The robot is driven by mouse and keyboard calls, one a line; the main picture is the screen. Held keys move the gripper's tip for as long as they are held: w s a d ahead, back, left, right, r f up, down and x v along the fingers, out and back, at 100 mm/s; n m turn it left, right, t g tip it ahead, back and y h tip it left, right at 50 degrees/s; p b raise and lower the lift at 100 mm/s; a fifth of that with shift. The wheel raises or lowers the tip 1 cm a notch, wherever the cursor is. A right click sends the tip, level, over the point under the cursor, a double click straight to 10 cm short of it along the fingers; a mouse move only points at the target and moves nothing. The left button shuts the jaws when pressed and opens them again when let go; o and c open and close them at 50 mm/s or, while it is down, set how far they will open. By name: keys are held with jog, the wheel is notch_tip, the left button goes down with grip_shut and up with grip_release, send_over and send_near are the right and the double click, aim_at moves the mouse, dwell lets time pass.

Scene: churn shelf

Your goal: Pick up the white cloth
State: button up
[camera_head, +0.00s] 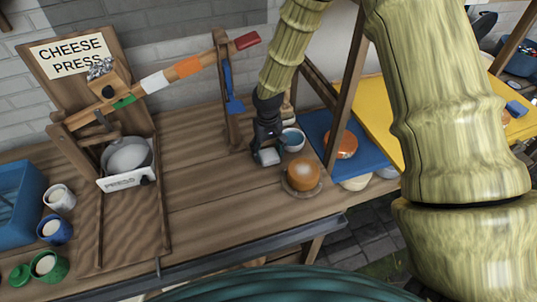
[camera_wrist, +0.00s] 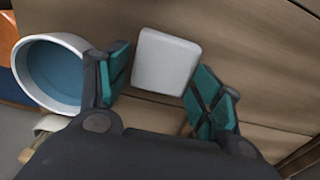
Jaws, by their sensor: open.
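The white cloth (camera_head: 267,157) looks like a small, thick, folded square on the wooden table, just below my gripper (camera_head: 264,145). In the wrist view the white cloth (camera_wrist: 165,61) lies between the fingertips of my gripper (camera_wrist: 165,90), toward their far ends. The teal-padded fingers are open, one on each side of the cloth. The left fingertip is very close to it; I cannot tell whether it touches. Nothing is held.
A white bowl with blue inside (camera_wrist: 52,75) stands close beside the left finger. In the head view a round orange-brown cheese (camera_head: 303,173) sits on a plate nearby. A wooden post (camera_head: 345,90) rises behind it. The table's middle (camera_head: 205,190) is clear.

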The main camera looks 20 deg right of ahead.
aim_at(268, 152)
jog(key=shift+s, duration=0.3)
jog(key=shift+w, duration=0.15)
jog(key=c, duration=0.4)
jog(key=shift+c, duration=1.4)
jog(key=shift+r, duration=0.1)
jog(key=shift+r+b, duration=0.45)
jog(key=shift+r, duration=0.1)
jog(key=shift+r+b, duration=0.45)
jog(key=shift+r, duration=0.5)
jog(key=s+a+b, duration=0.1)
jog(key=s+a, duration=0.1)
jog(key=s, duration=0.2)
jog(key=s+a+r+b, duration=0.1)
jog(key=s+a+b, duration=0.1)
jog(key=s, duration=0.3)
jog(key=s+a+b, duration=0.1)
jog(key=s+a, duration=0.2)
jog(key=s, duration=0.2)
jog(key=shift+a+r, duration=0.35)
jog(key=shift+r, duration=0.05)
